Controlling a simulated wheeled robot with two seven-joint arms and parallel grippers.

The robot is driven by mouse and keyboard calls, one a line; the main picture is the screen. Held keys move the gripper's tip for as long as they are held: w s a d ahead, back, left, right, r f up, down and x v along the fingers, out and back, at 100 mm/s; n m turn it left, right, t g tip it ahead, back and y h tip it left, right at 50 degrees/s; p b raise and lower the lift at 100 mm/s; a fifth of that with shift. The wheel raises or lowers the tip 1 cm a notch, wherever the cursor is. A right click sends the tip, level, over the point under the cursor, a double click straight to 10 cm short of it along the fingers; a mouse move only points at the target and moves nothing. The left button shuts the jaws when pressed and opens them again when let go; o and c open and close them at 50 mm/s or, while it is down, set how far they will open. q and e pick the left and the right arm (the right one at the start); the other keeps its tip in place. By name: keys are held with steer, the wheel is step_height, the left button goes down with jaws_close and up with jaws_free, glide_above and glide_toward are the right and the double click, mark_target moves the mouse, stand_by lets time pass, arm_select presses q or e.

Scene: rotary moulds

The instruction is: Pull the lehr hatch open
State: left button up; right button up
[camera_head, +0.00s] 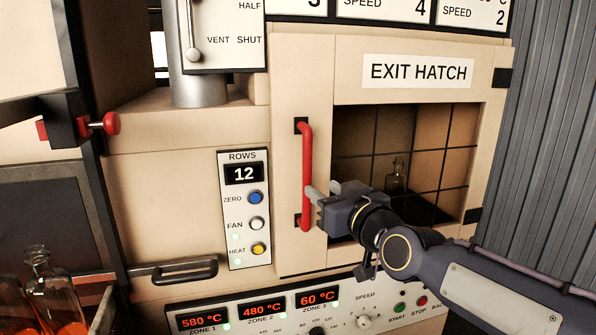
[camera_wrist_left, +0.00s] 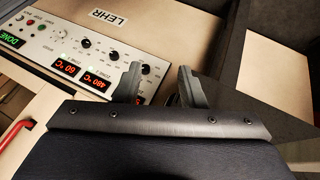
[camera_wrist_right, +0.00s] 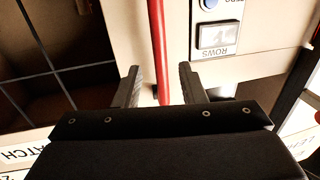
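The lehr's exit hatch (camera_head: 290,90) is a cream panel around a gridded window, with black hinges on its right edge. It looks shut. A red vertical bar handle (camera_head: 306,150) stands on its left side. My right gripper (camera_head: 322,190) is at the lower half of this handle. In the right wrist view the red handle (camera_wrist_right: 159,35) runs between the two fingers of my right gripper (camera_wrist_right: 160,70), with gaps on both sides. My left gripper (camera_wrist_left: 159,70) is open and empty in front of a LEHR control panel (camera_wrist_left: 70,55); it is not seen in the head view.
A small glass bottle (camera_head: 396,178) stands behind the hatch window. A ROWS panel (camera_head: 243,215) with buttons is left of the handle, and a black drawer-like handle (camera_head: 180,272) is lower left. A control panel (camera_head: 270,312) with displays runs below. Amber bottles (camera_head: 40,290) stand lower left.

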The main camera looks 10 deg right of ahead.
mark_target(309, 179)
steer(key=shift+w+a+r, duration=0.1)
steer(key=shift+w, duration=0.3)
steer(key=shift+w+a+p, duration=0.1)
steer(key=shift+w+p, duration=0.2)
steer(key=shift+w, duration=0.1)
steer(key=p+x, duration=0.1)
steer(key=x, duration=0.5)
jaws_close()
